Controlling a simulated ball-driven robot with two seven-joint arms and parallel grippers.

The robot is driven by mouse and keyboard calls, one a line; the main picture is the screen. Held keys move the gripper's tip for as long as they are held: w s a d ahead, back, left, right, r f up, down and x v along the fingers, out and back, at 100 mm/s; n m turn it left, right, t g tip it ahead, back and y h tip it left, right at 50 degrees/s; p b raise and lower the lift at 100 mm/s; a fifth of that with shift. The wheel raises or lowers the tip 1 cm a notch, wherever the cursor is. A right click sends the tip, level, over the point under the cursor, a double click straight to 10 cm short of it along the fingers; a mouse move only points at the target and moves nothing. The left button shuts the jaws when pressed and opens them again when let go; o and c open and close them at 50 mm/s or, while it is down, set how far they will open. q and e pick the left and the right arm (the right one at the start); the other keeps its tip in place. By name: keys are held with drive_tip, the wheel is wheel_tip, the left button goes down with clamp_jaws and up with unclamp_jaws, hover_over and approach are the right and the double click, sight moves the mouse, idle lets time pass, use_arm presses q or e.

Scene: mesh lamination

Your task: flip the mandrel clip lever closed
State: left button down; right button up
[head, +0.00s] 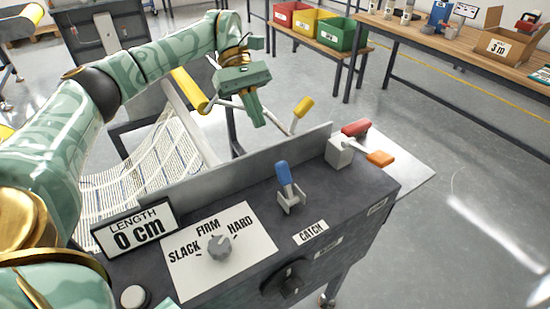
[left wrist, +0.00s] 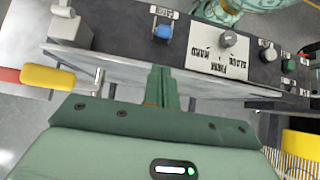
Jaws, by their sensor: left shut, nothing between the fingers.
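A lever with a yellow grip (head: 303,107) on a metal rod stands behind the console's back plate, tilted up to the right; I take it for the mandrel clip lever. In the left wrist view its yellow grip (left wrist: 48,78) lies at the left, with the bent metal rod beside the fingers. My left gripper (head: 258,118) is shut and empty, pointing down just left of the lever and apart from its grip. Its closed fingers (left wrist: 162,88) show mid-frame in the left wrist view. The lever's pivot is hidden behind the plate. My right gripper is not in view.
Striped mesh (head: 130,180) hangs at left. A yellow tube (head: 190,89) lies near the gripper.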

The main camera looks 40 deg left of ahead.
sight(285, 181)
use_arm(q)
drive_tip(key=b+x, duration=0.1)
drive_tip(key=x, duration=0.9)
drive_tip(key=shift+f, duration=0.1)
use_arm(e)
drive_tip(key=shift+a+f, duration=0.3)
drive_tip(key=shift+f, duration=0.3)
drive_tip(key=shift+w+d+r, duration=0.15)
use_arm(q)
drive_tip(key=shift+s+d+r+y+p, duration=0.15)
drive_tip(key=shift+d+r+y+p, duration=0.1)
drive_tip(key=shift+r+y+p, duration=0.25)
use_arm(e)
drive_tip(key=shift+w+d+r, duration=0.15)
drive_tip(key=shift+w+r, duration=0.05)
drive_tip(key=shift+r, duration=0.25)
